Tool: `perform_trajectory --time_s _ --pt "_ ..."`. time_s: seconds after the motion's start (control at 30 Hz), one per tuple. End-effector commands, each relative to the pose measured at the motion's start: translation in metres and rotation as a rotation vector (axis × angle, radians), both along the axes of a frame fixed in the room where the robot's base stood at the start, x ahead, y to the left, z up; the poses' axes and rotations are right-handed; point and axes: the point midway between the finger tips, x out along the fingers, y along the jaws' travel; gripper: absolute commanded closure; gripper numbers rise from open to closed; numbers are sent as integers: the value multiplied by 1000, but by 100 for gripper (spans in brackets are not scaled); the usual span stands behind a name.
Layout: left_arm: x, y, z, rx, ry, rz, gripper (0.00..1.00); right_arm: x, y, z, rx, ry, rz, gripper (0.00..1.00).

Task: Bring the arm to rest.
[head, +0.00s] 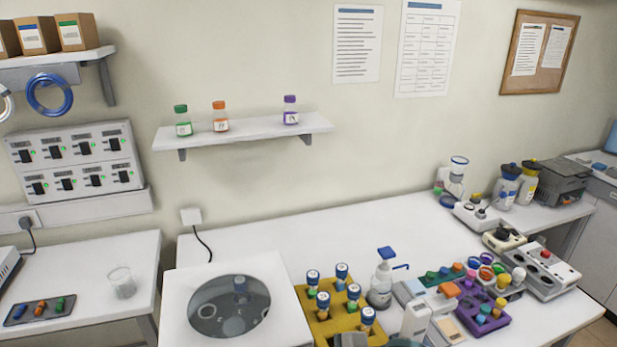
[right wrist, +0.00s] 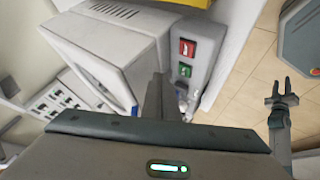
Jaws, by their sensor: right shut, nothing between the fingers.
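My right gripper (right wrist: 160,98) shows in the right wrist view with its fingers together and nothing between them. It is in front of a white machine with a red button (right wrist: 187,47) and a green button (right wrist: 184,70); I cannot tell how far away. At the right of that view, over the floor, is what looks like my left gripper (right wrist: 282,97), its two fingers apart and empty. Neither gripper is clearly visible in the head view.
In the head view, a white machine with a round opening (head: 229,306) stands at the front of the white bench (head: 340,240). Right of it are a yellow rack (head: 327,326) with several vials, a pump bottle (head: 381,285) and a purple rack (head: 486,327). The bench behind them is clear.

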Motion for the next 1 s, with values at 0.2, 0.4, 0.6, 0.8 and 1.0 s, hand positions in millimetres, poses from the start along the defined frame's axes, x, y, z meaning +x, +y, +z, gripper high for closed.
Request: perform_trajectory --time_s 0.2,0.4,0.6,0.8,1.0 --pt "0 0 0 0 0 0 69 -17 14 -2 48 39 -54 100" --pt "0 0 0 0 0 0 69 -38 21 -3 120 108 -185 100" --pt "0 0 0 0 0 0 69 -57 9 -10 183 199 -378 100" --pt "0 0 0 0 0 0 69 -79 -25 -27 216 306 -615 100" --pt "0 0 0 0 0 0 69 -114 -77 -54 215 422 -887 100"
